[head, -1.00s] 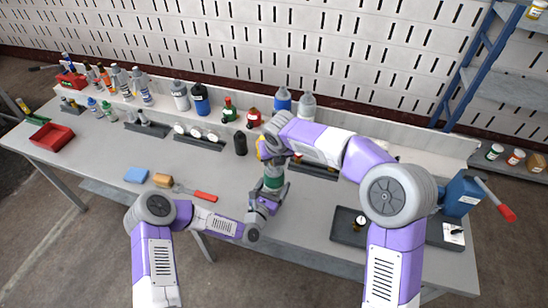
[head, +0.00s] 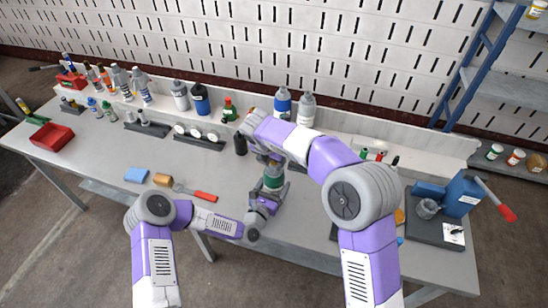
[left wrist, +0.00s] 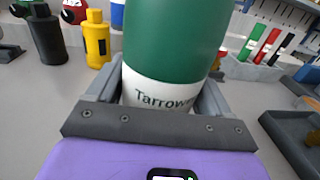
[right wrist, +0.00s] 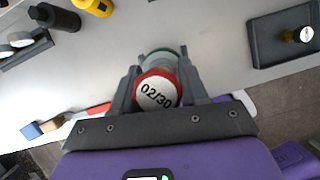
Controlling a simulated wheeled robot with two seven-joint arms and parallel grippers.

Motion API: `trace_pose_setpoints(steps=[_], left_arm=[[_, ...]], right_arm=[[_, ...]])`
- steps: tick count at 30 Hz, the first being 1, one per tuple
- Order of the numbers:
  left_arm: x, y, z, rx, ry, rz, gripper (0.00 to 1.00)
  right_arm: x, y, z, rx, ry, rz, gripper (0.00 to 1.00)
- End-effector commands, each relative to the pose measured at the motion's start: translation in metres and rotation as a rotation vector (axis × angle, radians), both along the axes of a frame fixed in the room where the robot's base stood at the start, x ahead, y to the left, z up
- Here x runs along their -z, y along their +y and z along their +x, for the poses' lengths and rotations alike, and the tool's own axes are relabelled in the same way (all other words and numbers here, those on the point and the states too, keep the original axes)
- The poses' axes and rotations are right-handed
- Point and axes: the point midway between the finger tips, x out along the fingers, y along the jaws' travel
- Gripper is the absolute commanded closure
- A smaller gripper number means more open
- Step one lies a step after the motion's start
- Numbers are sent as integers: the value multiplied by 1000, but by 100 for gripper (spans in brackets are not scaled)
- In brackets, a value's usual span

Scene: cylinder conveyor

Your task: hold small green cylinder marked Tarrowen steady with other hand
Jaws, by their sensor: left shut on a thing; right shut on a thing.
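The green cylinder (head: 273,179) stands about upright near the middle of the bench's front side. In the left wrist view its green body (left wrist: 175,40) sits above a white band reading "Tarrow…", the rest turned out of sight. My left gripper (head: 264,202) is shut around this lower band. My right gripper (head: 272,159) is directly above, pointing down, shut on a round red-rimmed piece (right wrist: 157,91) with a white face marked 02/30. That piece lines up with the cylinder's top; whether they touch is hidden. I cannot tell whether the cylinder's base touches the bench.
A black bottle (left wrist: 45,36) and a yellow bottle (left wrist: 96,40) stand behind the cylinder. A red-handled brush (head: 204,196) and a blue block (head: 137,175) lie to the left. A dark tray (right wrist: 282,62) and a blue lever machine (head: 463,194) are on the right. Several bottles line the back.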

Motion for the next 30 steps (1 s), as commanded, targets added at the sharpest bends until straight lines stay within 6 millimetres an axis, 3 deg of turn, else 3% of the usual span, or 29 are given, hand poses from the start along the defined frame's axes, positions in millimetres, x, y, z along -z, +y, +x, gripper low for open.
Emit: trace_pose_setpoints(steps=[14, 15, 19, 20, 30], left_arm=[[0, 0, 0, -1, -1, 0, 56], [0, 0, 0, -1, -1, 0, 56], [0, 0, 0, -2, -1, 0, 56], [0, 0, 0, -2, -1, 0, 56], [0, 0, 0, -1, -1, 0, 56]], right_arm=[[1, 1, 0, 136, 1, 1, 100], [0, 0, 0, 131, 1, 1, 50], [0, 0, 0, 127, 1, 1, 30], [0, 0, 0, 127, 1, 1, 27], [-3, 1, -1, 125, 0, 2, 27]])
